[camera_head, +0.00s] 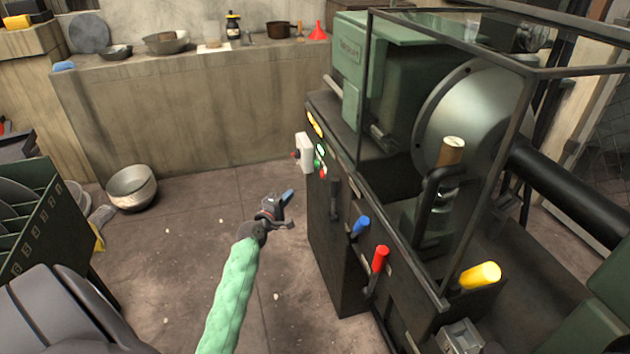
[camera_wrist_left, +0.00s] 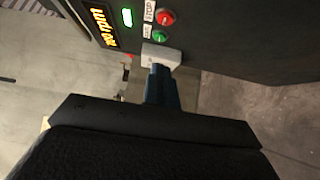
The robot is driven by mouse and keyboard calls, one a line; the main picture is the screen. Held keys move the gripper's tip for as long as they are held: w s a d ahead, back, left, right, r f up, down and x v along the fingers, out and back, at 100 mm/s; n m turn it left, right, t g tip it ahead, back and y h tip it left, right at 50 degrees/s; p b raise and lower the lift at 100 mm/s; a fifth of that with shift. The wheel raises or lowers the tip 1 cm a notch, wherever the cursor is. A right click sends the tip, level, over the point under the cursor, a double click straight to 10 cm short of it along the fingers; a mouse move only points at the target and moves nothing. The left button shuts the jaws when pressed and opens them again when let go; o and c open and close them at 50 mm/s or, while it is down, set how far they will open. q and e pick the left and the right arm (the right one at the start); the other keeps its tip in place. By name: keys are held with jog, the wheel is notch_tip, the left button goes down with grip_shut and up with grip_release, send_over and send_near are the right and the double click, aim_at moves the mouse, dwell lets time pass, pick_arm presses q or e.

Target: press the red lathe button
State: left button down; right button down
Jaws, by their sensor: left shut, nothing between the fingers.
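The lathe (camera_head: 385,110) stands on the right, its dark control side facing my left arm. A small red button (camera_head: 323,173) sits low on the panel, below a green one. In the left wrist view the red button (camera_wrist_left: 165,18) is beside a label reading STOP, with the green button (camera_wrist_left: 160,36) beneath it. My left gripper (camera_head: 288,195) is shut and empty, left of and below the panel, apart from the red button. In the wrist view its blue fingers overlap the white box (camera_wrist_left: 162,56); I cannot tell whether they touch it.
The white box (camera_head: 305,152) with a small red knob sticks out from the panel. A metal bowl (camera_head: 132,187) lies on the floor. The floor left of the lathe is mostly clear.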

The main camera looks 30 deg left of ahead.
pick_arm(q)
jog(key=shift+w, duration=0.1)
send_near(322, 174)
jog(key=w+a+f, duration=0.1)
jog(key=w+a, duration=0.4)
jog(key=shift+w+d, duration=1.15)
jog(key=shift+d, duration=0.1)
